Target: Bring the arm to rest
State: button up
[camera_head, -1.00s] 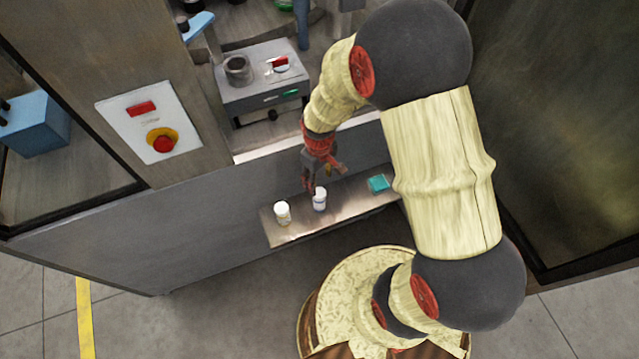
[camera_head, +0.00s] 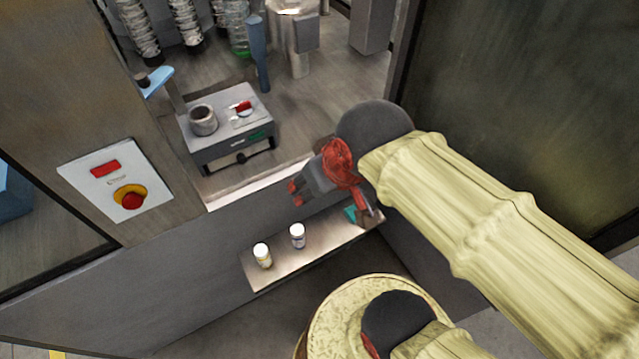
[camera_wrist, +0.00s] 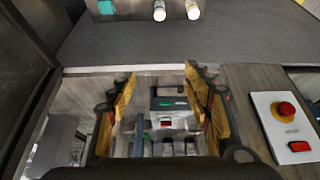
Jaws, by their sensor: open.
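My gripper (camera_head: 333,203) is open and empty, above the right part of the small metal shelf in the head view. In the wrist view its two yellow-lined fingers (camera_wrist: 160,82) stand apart with nothing between them but the distant grey device. My arm comes in from the right of the head view, bent at a dark joint just behind the gripper. The gripper looks clear of the shelf and the two bottles, though its exact height cannot be told.
Two white bottles (camera_head: 262,255) (camera_head: 297,236) stand on the shelf (camera_head: 282,262). A teal item (camera_head: 351,215) lies on it, partly hidden by my gripper. Behind the ledge stands a grey device (camera_head: 232,150). A panel with a red stop button (camera_head: 131,201) is at left.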

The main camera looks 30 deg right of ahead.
jog(key=shift+s+r, duration=0.3)
jog(key=shift+s, duration=0.2)
jog(key=shift+f, duration=0.1)
jog(key=shift+f+b, duration=0.45)
jog(key=shift+b, duration=0.15)
